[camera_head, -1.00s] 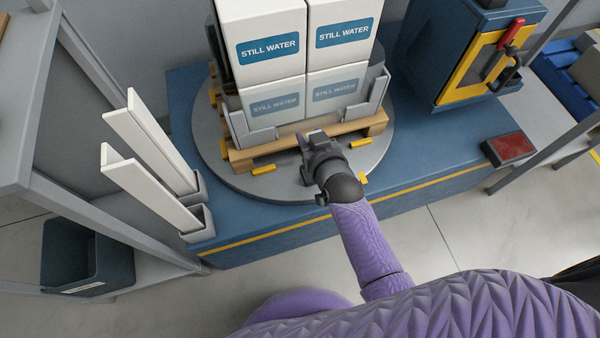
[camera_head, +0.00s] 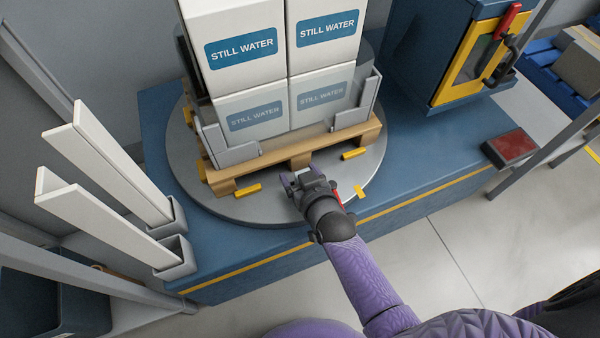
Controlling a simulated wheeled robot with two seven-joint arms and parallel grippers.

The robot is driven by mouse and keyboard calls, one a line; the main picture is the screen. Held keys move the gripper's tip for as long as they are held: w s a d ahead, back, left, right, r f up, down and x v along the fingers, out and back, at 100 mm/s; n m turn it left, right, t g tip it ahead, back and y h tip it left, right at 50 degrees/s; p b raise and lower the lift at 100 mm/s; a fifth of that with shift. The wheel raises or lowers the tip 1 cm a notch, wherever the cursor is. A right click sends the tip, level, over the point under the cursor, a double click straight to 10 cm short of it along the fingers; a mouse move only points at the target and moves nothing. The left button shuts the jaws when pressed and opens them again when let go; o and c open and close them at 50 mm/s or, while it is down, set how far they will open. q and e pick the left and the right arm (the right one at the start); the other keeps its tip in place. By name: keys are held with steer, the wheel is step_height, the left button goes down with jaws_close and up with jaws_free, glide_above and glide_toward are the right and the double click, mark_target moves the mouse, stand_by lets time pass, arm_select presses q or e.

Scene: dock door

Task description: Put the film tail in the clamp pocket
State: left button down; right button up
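Still-water boxes (camera_head: 245,50) stand stacked on a wooden pallet (camera_head: 272,158) on the grey round turntable (camera_head: 215,203). The lower boxes look hazy, as if under clear film. I cannot make out a film tail or a clamp pocket for certain. My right gripper (camera_head: 296,180) is over the turntable, just in front of the pallet's near edge. Its fingers point toward the pallet and are too small to tell open or shut. A small red part (camera_head: 337,195) shows beside the gripper, partly hidden by it. My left gripper is not in view.
Grey corner brackets (camera_head: 228,150) stand at the load's lower corners. Yellow blocks (camera_head: 247,189) lie on the turntable. White upright boards (camera_head: 108,160) stand at the left. A blue cabinet (camera_head: 425,60) with a yellow-framed door and a red pad (camera_head: 510,149) are at the right.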

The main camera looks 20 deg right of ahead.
steer(key=shift+r, duration=0.25)
arm_select(q)
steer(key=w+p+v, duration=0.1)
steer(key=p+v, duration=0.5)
steer(key=p, duration=0.1)
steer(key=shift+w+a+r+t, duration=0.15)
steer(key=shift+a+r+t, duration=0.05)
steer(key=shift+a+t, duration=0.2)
arm_select(e)
steer(key=v, duration=1.2)
steer(key=shift+d, duration=0.1)
